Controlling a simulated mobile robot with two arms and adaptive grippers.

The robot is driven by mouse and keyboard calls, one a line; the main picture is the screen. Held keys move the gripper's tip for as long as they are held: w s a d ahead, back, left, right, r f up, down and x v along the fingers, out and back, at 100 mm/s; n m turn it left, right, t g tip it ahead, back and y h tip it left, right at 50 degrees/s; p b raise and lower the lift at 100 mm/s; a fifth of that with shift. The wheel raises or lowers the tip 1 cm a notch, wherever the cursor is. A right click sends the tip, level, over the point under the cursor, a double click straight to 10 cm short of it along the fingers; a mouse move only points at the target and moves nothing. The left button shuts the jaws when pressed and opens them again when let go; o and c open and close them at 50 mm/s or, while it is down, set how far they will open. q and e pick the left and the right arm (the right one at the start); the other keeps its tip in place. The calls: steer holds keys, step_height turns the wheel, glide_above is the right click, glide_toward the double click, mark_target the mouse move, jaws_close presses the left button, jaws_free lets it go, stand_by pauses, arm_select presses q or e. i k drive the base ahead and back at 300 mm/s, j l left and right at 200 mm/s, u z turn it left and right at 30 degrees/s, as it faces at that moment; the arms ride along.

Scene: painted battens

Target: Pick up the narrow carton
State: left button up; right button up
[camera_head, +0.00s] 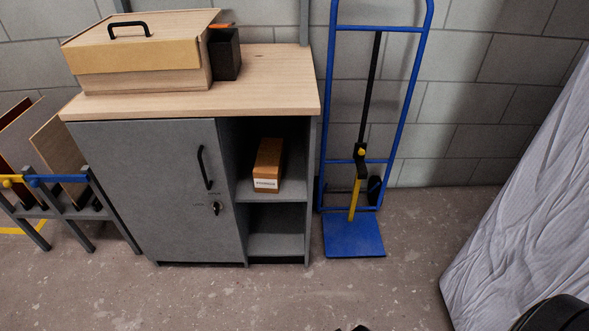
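The narrow carton (268,165) is a slim brown box with a white label on its front end. It lies on the upper shelf of the grey cabinet's open right side, its labelled end facing out, with free space around it. A small dark tip shows at the bottom edge, right of the middle; it may be part of my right gripper, but too little shows to tell. My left gripper is not in view. No gripper is near the carton.
The grey cabinet (165,195) has a closed door left of the shelves. A wooden box (140,80) and dark holder (225,54) stand on top. A blue hand truck (354,238) stands close right. A wrapped mattress-like slab (525,210) leans at right. The floor in front is clear.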

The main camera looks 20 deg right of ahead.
mark_target(267, 172)
steer(key=i+j+z, duration=0.1)
steer(key=i+j, duration=0.85)
steer(key=j, duration=0.3)
steer(key=i+l+z, duration=0.05)
